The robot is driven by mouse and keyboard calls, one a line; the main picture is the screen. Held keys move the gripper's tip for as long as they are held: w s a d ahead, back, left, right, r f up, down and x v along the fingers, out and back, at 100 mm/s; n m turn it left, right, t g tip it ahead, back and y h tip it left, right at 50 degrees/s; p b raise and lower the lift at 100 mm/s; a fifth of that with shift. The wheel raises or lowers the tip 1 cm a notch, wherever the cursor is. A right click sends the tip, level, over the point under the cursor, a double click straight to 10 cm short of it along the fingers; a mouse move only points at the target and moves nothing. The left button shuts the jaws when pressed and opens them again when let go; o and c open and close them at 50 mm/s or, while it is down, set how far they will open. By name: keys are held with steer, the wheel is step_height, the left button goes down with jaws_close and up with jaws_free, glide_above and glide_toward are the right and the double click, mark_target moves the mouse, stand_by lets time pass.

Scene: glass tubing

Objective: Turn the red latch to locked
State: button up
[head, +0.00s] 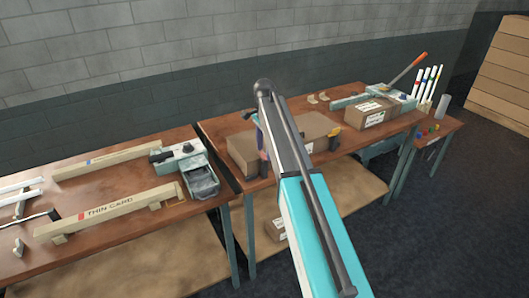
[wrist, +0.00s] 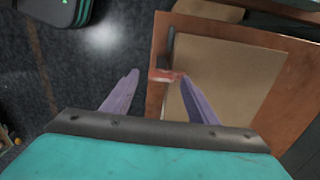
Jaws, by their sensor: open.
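A small reddish flat piece (wrist: 166,75), which may be the red latch, shows in the wrist view at the end of a short dark bar by a wooden edge. My gripper (wrist: 159,77) is open, with its two purple fingers spread. The reddish piece lies between the fingertips in the picture, closer to the right one. I cannot tell whether they touch, or which way the latch is turned. In the head view my arm covers most of the gripper, and I cannot make out the latch there.
A cardboard box (head: 245,158) lies on the middle table beside my arm, and a smaller labelled box (head: 371,112) stands to its right. The left table holds wooden rails (head: 110,215) and a grey-green device (head: 180,158). A dark gap separates the two tables.

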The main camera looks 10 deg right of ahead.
step_height(320, 180, up, 12)
steer(key=b, duration=0.3)
steer(key=shift+r, duration=0.2)
steer(key=shift+s, duration=0.15)
stand_by(0.4)
